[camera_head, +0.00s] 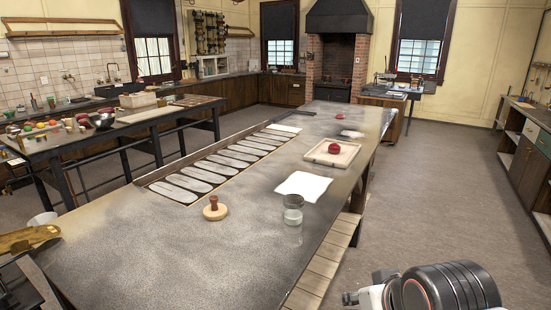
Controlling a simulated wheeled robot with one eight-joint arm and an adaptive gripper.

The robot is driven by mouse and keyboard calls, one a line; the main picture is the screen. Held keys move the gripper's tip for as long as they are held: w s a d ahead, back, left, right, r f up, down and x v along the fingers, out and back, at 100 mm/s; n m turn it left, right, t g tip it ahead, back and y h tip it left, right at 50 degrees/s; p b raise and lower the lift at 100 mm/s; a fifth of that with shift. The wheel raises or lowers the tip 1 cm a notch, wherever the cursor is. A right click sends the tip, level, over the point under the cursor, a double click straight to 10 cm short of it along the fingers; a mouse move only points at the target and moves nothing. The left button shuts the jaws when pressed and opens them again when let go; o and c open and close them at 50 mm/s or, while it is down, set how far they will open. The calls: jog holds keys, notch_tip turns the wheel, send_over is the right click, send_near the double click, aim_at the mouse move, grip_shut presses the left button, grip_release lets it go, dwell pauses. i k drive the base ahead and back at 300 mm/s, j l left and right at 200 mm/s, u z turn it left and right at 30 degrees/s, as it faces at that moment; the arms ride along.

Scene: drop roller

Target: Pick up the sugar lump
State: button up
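A small round red lump (334,149), which may be the sugar lump, sits on a shallow pale wooden tray (322,155) on the long grey table. A second, flatter red piece (340,116) lies farther back on the same table. I cannot tell for certain which is the sugar lump. My arm shows at the bottom right as a black ribbed part with light grey pieces at its left, perhaps my gripper (366,288). It is cut off by the frame, to the right of the table and well apart from both red pieces. Its fingers cannot be made out clearly.
The long table (150,262) also holds a white sheet (303,186), a glass jar (293,210), a wooden knob-handled piece (215,209) and a row of oval plates (215,168). A slatted bench (325,262) runs along its right side. Open floor (440,190) lies to the right.

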aim_at(333, 149)
jog(key=i+l, duration=0.25)
jog(key=l, duration=0.15)
jog(key=i+l, duration=0.5)
jog(key=l, duration=0.25)
jog(key=i+l+u, duration=0.1)
jog(key=i+l, duration=0.15)
jog(key=l, duration=0.15)
jog(key=i+l, duration=0.2)
jog(key=l, duration=0.2)
jog(key=i+l, duration=0.7)
jog(key=l, duration=0.15)
jog(key=i+l, duration=0.7)
jog(key=i+l+u, duration=0.05)
jog(key=l, duration=0.05)
